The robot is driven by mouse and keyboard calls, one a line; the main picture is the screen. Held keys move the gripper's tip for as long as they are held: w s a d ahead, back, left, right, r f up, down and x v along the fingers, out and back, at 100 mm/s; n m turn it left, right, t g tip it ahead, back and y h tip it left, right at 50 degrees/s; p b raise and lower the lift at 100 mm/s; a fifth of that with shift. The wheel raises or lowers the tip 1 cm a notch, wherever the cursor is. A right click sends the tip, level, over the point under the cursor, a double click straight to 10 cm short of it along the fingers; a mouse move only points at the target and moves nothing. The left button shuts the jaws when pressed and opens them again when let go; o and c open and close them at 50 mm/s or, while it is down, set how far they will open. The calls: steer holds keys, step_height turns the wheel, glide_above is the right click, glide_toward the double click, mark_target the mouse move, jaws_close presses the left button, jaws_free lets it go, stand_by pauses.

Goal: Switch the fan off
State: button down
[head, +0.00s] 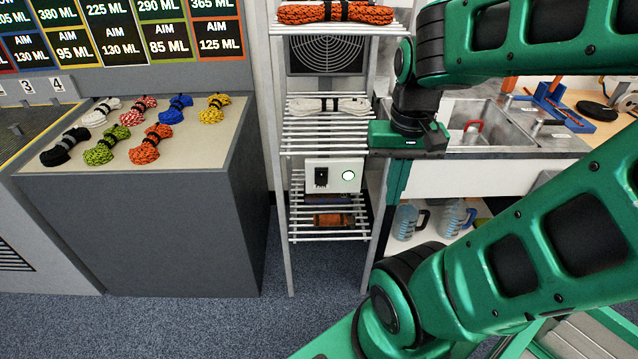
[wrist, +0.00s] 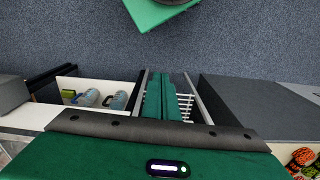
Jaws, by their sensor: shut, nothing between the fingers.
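The fan (head: 326,54) is a dark square panel with a round grille, high in a white slatted rack. Below it a white control box (head: 333,167) sits on a lower shelf, with a black switch (head: 321,177) at left and a lit, pale green-white round lamp (head: 348,175) at right. My gripper (head: 392,202) points down just right of the rack's front right post, right of the box and apart from the switch. It is shut and empty. In the wrist view the green fingers (wrist: 161,76) lie together in front of the rack; the switch does not show there.
The rack holds an orange rope bundle (head: 335,13), a white rope bundle (head: 328,105) and an orange item (head: 333,220). A sink counter (head: 480,140) with blue jugs (head: 408,221) below stands right. A grey cabinet (head: 150,230) with ropes stands left. Floor before the rack is open.

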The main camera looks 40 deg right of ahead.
mark_target(321, 182)
steer(key=w+f+m+t, duration=0.1)
steer(key=w+f+m, duration=0.3)
steer(key=w+m, duration=0.4)
steer(key=w+f+m+t+h, duration=0.1)
steer(key=w+f+m, duration=0.2)
steer(key=w+m, duration=0.6)
steer(key=w, duration=0.6)
steer(key=shift+w+f, duration=0.25)
steer(key=shift+f, duration=0.1)
steer(key=shift+f, duration=0.1)
steer(key=x, duration=0.3)
steer(key=w+d+x, duration=0.1)
steer(key=x, duration=0.7)
steer(key=shift+w+d, duration=0.3)
steer(key=shift+w, duration=0.15)
steer(key=shift+w+d+f, duration=0.2)
steer(key=shift+w+d, duration=0.05)
steer(key=shift+w, duration=0.15)
